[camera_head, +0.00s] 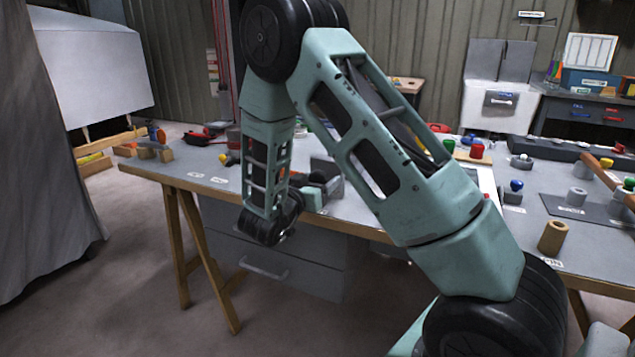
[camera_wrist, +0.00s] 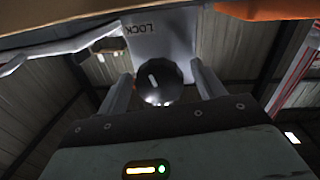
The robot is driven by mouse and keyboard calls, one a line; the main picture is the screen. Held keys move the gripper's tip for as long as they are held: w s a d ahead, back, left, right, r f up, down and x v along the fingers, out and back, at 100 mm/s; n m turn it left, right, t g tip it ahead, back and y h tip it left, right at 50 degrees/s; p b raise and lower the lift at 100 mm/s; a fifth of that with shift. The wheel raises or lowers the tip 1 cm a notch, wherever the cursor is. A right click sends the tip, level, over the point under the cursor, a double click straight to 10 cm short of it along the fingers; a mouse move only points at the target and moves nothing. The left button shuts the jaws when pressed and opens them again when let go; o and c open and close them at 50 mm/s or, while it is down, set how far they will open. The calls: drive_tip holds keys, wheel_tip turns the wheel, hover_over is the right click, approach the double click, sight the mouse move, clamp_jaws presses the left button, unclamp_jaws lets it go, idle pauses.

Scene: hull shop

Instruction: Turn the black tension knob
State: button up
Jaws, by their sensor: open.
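In the wrist view, a round black knob (camera_wrist: 158,83) with a short white mark on its face sits between the two grey fingers of my gripper (camera_wrist: 161,84). Gaps show on both sides, so the fingers stand apart from the knob. Behind it is a pale grey plate (camera_wrist: 157,30) with the label LOCK, which appears upside down. How deep the knob sits between the fingers is hard to tell. In the head view, my forearm hangs at the bench's front edge; the fingers and the knob cannot be made out there.
The grey workbench (camera_head: 205,166) carries several small fixtures, including a brown cylinder (camera_head: 553,238) at right. A drawer unit (camera_head: 275,262) sits under the bench. Floor in front is clear.

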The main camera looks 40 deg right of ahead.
drive_tip(key=c, duration=1)
drive_tip(key=shift+p, duration=0.4)
